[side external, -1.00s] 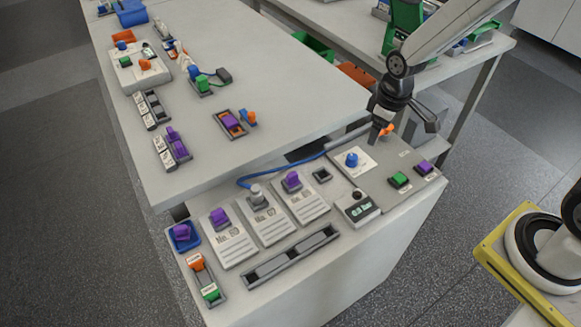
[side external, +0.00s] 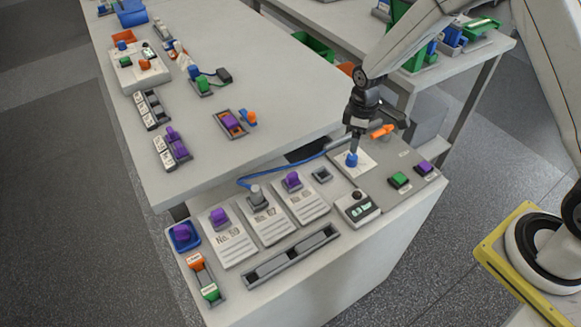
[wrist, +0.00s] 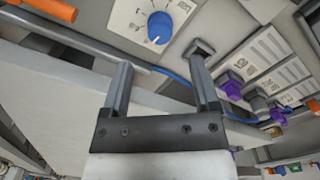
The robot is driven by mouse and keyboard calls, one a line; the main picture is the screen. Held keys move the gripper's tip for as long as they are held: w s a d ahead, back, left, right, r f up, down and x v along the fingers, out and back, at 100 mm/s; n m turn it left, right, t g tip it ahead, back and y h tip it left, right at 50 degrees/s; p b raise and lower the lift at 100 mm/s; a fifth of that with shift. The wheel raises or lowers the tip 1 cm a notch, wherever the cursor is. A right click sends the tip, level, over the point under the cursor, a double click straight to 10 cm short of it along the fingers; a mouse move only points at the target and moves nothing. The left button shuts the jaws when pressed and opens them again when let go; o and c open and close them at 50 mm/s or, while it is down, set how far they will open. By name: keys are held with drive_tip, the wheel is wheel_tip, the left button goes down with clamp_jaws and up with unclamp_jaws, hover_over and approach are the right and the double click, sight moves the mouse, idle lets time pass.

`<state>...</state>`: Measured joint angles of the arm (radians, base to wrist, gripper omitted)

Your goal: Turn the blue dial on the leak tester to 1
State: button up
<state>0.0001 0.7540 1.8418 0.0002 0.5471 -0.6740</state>
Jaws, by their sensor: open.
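The leak tester is the grey panel (side external: 375,178) at the right end of the lower bench. Its blue dial (side external: 351,160) sits on a white label plate with printed marks. In the wrist view the blue dial (wrist: 160,27) shows a white pointer line aimed down toward the lower edge of the plate; the marks are too small to read surely. My gripper (side external: 354,149) is just above the dial in the side view. In the wrist view my gripper (wrist: 160,70) is open and empty, its fingers apart. I cannot tell whether it touches the dial.
An orange handle (side external: 382,131) stands behind the dial. A green button (side external: 399,180) and a purple button (side external: 424,167) are to the right. A small display box (side external: 358,208) is in front. A blue cable (side external: 290,170) runs left.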

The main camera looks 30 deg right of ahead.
sight(353, 156)
drive_tip(key=shift+f, duration=3.65)
clamp_jaws()
